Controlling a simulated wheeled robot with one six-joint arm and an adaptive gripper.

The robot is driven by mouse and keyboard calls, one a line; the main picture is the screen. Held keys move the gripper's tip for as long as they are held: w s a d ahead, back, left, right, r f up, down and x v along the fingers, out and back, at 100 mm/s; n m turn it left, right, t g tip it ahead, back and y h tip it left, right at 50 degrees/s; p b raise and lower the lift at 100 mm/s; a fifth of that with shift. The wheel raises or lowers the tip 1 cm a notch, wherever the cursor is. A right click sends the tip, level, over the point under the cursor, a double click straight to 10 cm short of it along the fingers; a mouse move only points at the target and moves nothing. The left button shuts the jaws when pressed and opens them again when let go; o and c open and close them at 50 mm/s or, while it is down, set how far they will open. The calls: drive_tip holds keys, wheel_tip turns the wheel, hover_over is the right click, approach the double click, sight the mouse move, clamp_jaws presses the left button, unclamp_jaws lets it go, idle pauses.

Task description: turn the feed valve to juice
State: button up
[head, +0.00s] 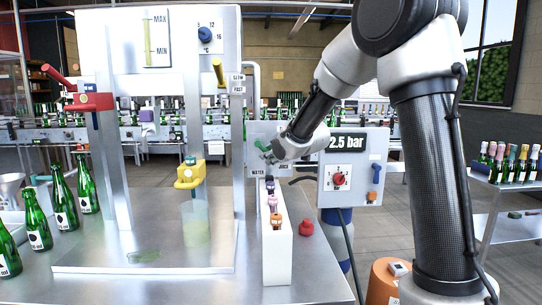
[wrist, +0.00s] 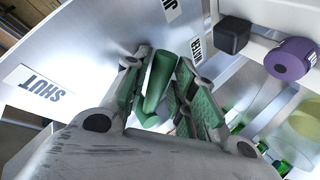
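In the head view, my gripper (head: 268,153) is at the panel and covers much of the valve. The panel carries a WATER label (head: 258,172), a JUICE label (head: 284,163) and a SHUT label (wrist: 46,82). I cannot tell which label the handle points at.
A 2.5 bar box (head: 352,165) stands to the right. Green bottles (head: 62,200) line the left. A yellow clamp (head: 190,175) is on the machine.

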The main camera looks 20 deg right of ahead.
drive_tip(key=shift+s, duration=0.1)
drive_tip(key=v, duration=1.2)
